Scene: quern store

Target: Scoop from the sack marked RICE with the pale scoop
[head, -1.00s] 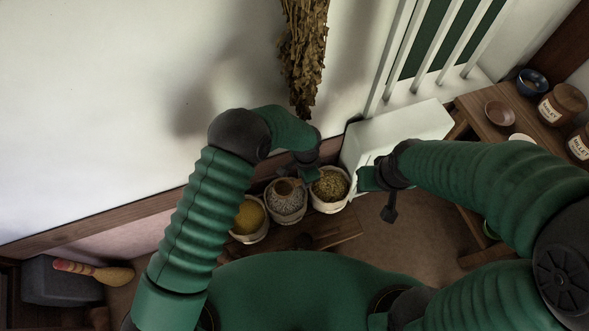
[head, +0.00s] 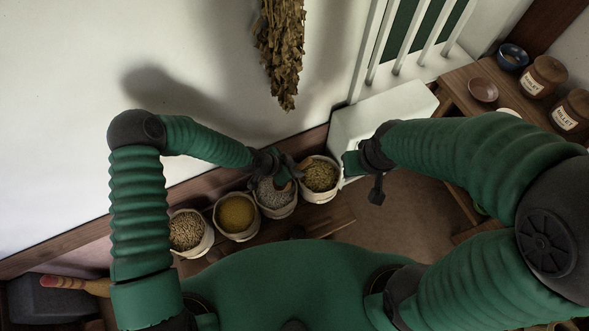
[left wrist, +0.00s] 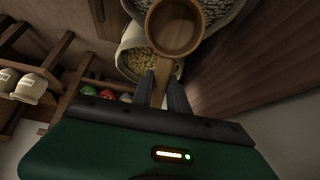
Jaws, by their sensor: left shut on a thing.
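My left gripper (head: 284,170) is shut on the handle of a wooden scoop (left wrist: 175,28), which looks mid-brown in the left wrist view. The scoop's bowl looks empty there and overlaps a sack of grey speckled grain (left wrist: 217,8); its height above the grain is unclear. No RICE mark is readable. My right gripper (head: 352,164) is by a white box; its jaws are unclear.
The white box (head: 385,108) stands right of the sacks. A wooden table (head: 478,72) at the right holds labelled jars (head: 543,76) and bowls (head: 482,90). Dried leaves (head: 281,50) hang on the wall. A dark stone block (head: 38,302) sits at lower left.

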